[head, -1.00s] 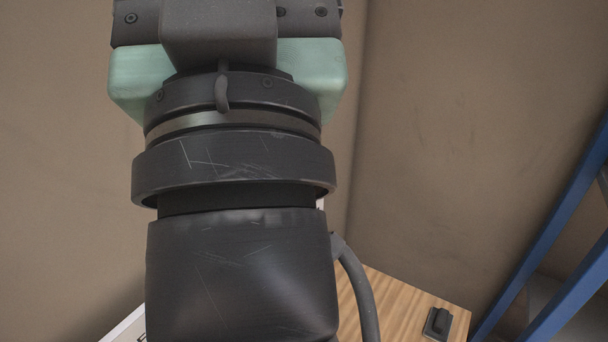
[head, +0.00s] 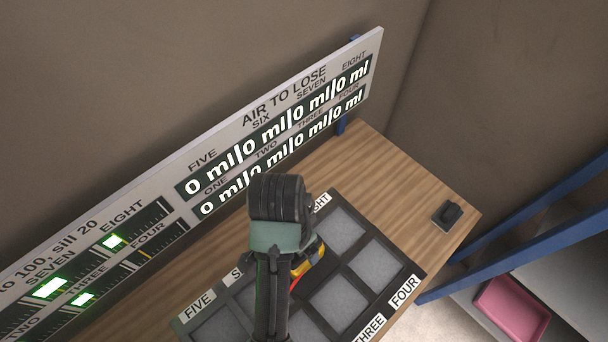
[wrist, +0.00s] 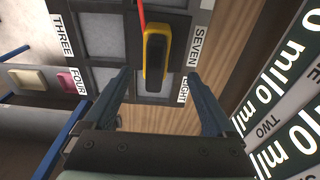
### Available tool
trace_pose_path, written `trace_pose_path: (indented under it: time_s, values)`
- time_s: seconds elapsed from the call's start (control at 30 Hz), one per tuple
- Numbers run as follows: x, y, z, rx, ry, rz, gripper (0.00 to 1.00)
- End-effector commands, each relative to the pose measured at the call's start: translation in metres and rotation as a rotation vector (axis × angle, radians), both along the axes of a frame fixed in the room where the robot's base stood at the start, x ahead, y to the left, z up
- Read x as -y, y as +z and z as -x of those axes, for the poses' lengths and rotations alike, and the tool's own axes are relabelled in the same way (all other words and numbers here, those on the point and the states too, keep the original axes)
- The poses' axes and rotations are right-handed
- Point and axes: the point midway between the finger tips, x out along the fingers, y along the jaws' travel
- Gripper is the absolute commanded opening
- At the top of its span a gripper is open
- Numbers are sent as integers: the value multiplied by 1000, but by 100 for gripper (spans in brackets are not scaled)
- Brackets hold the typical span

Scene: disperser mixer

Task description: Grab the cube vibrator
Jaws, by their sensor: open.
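A yellow and black device (wrist: 156,55) with a red cord, which I take for the cube vibrator, lies on the compartmented tray (wrist: 122,22) by the SEVEN label in the wrist view. In the head view only a yellow part of it (head: 309,259) shows beside my arm; the rest is hidden. My gripper (wrist: 160,73) is open and empty. In the wrist view its two fingers point toward the device, whose near end appears between the fingertips. I cannot tell how far above it they are. In the head view my arm hides the fingers.
The tray (head: 420,277) sits on a wooden table (head: 385,165). A display board (head: 225,150) stands along the back. A small black block (head: 447,213) is near the table's right corner. Blue rails (head: 520,230) and a pink bin (head: 512,308) are at the right.

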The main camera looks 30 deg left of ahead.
Motion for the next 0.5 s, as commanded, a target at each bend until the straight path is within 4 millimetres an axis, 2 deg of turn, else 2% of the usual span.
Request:
trace_pose_path:
  time_s: [0.03, 0.2, 0.5]
  values:
    - [1, -11, 0, -5, -1, 1, 90]
    - [3, -39, -5, 0, -1, 1, 90]
    - [6, -61, -6, 0, -1, 0, 90]
